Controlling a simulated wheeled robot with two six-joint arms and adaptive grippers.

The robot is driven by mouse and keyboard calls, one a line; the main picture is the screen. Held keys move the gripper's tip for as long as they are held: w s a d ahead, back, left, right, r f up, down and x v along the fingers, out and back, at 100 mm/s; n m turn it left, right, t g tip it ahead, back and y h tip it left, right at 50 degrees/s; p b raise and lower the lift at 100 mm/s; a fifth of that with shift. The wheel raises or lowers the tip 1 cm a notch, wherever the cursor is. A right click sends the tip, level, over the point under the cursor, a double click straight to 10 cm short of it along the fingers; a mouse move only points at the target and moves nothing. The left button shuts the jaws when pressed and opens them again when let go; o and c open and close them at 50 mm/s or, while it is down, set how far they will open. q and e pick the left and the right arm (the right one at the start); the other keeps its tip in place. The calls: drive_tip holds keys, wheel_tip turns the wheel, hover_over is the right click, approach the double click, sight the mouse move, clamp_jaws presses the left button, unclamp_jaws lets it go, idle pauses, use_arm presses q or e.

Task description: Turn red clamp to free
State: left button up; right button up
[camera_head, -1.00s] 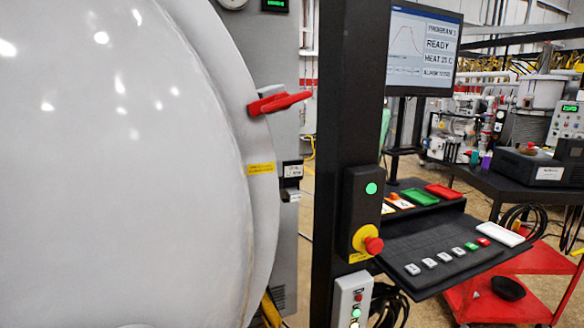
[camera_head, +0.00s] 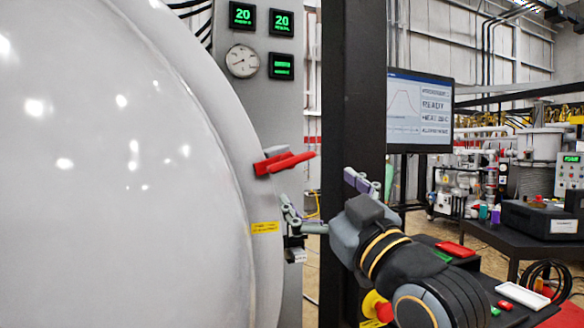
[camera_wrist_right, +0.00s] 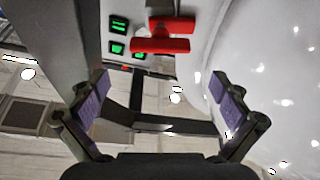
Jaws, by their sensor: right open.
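The red clamp (camera_head: 285,162) sits on the rim of the large white furnace door (camera_head: 120,150), its handle pointing right and slightly up. My right gripper (camera_head: 322,200) is open and empty, below and to the right of the clamp, apart from it. In the right wrist view the clamp (camera_wrist_right: 163,37) shows at the top, beyond and between the spread purple-padded fingers (camera_wrist_right: 160,95). Nothing lies between the fingers. My left gripper is not in view.
A dark post (camera_head: 352,90) stands right of the clamp, behind my right gripper. Gauges and green displays (camera_head: 242,60) are above the clamp on the grey cabinet. A monitor (camera_head: 420,112) and a red-topped emergency stop (camera_head: 382,310) are at the right.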

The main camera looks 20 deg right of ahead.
sight(292, 158)
drive_tip(key=p+x, duration=0.6)
drive_tip(key=x, duration=0.4)
drive_tip(key=shift+w, duration=0.3)
drive_tip(key=c, duration=0.8)
